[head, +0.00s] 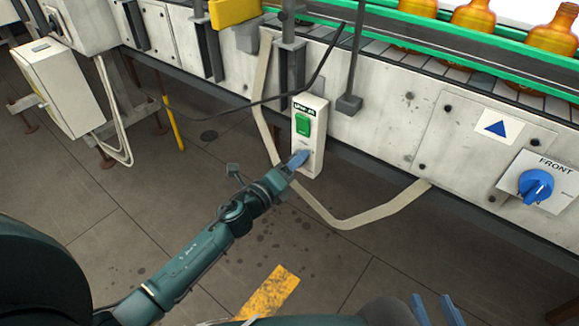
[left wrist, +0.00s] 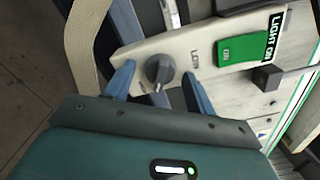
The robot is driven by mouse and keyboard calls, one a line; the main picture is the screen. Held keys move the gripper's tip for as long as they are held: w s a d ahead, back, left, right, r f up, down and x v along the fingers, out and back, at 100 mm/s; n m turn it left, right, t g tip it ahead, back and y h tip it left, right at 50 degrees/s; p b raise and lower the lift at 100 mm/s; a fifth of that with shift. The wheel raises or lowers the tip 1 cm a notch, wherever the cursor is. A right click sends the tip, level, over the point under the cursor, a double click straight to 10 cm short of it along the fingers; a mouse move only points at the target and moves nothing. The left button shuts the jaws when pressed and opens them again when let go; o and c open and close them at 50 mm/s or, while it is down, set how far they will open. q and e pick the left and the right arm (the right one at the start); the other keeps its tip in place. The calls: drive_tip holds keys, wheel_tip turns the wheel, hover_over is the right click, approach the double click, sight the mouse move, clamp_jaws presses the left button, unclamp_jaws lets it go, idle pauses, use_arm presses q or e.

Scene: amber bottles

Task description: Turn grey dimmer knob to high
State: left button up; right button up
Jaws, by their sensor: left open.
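The grey dimmer knob (left wrist: 160,69) sits on a narrow pale switch box (head: 310,165), below a green switch. In the left wrist view, its pale mark is near the lower edge of the knob. My left gripper (head: 299,158) is open at the box, with one blue finger on each side of the knob; contact is not clear. In the head view the gripper mostly hides the knob. My right gripper (head: 431,298) shows two separated fingers at the bottom edge, empty.
The green switch (head: 303,124) is above the knob, under a LIGHT ON label. A pale flat strap or cable (head: 262,105) loops behind and below the box. A blue FRONT knob (head: 536,186) is at right. Amber bottles (head: 472,20) stand on the conveyor.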

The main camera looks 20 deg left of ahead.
use_arm(q)
drive_tip(key=v, duration=1.3)
drive_tip(key=shift+b, duration=0.3)
use_arm(e)
drive_tip(key=shift+s+a+f, duration=0.1)
drive_tip(key=shift+a+f, duration=0.05)
drive_tip(key=shift+f, duration=0.3)
use_arm(q)
drive_tip(key=shift+s, duration=0.1)
use_arm(e)
drive_tip(key=shift+r, duration=0.15)
use_arm(q)
drive_tip(key=s+d+r+n+g+y+p, duration=0.1)
drive_tip(key=s+d+r+n+g+p, duration=0.2)
drive_tip(key=s+n+p, duration=0.3)
drive_tip(key=s+d+r+n+g+y+p, duration=0.1)
drive_tip(key=s+d+r+n+g+p, duration=0.2)
drive_tip(key=s+n+p, duration=0.4)
drive_tip(key=n+p, duration=0.5)
drive_tip(key=n, duration=0.7)
drive_tip(key=shift+y, duration=0.4)
use_arm(e)
drive_tip(key=r+g, duration=0.2)
drive_tip(key=r+g+h, duration=0.1)
drive_tip(key=r, duration=0.1)
drive_tip(key=shift+w+a+n+g, duration=0.15)
drive_tip(key=shift+w+n+g, duration=0.2)
drive_tip(key=shift+n+g, duration=0.05)
